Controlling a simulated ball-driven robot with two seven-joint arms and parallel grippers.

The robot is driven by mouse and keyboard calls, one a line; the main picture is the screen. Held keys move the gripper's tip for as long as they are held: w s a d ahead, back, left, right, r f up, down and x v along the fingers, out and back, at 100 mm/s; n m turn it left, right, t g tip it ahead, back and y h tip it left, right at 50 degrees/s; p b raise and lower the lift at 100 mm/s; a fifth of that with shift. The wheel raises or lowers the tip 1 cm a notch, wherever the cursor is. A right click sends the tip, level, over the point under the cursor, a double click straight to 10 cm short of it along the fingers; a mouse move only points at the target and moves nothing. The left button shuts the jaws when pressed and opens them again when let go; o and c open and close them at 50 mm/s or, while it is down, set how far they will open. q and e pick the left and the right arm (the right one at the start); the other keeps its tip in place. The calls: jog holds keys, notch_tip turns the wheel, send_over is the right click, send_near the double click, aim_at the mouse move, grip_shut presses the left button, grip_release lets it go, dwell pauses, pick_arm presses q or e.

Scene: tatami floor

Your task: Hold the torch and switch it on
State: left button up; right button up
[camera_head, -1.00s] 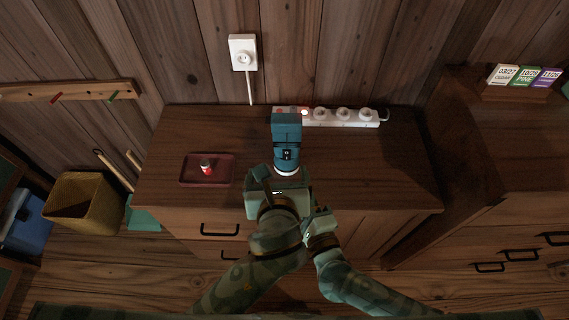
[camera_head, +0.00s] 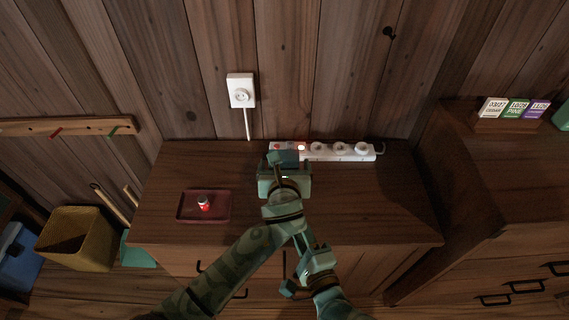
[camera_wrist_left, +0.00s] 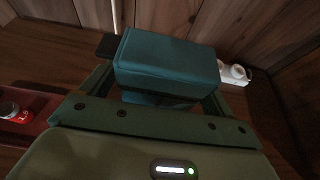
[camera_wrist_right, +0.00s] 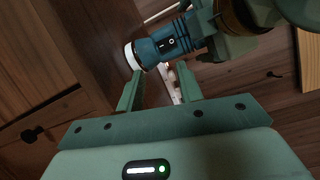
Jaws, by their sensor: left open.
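The torch (camera_head: 287,157) is teal and shows just beyond my left gripper (camera_head: 285,170) above the cabinet top, mostly hidden by it. In the left wrist view its blocky teal end (camera_wrist_left: 165,62) lies between the spread fingers of my left gripper; I cannot tell if they touch it. In the right wrist view the torch (camera_wrist_right: 165,43) lies tilted, with a white ring at its left end and a black switch marked with white on its side. My right gripper (camera_wrist_right: 160,80) is open and empty, its fingers just below the torch in that view.
A dark red tray (camera_head: 187,208) with a small red and white item (camera_head: 204,204) lies on the cabinet (camera_head: 380,215) to the left. A white power strip (camera_head: 345,152) runs along the back, below a wall socket (camera_head: 241,91). The cabinet top's right part is clear.

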pick_arm(q)
jog(key=shift+w+f, duration=0.25)
jog(key=shift+w, duration=0.3)
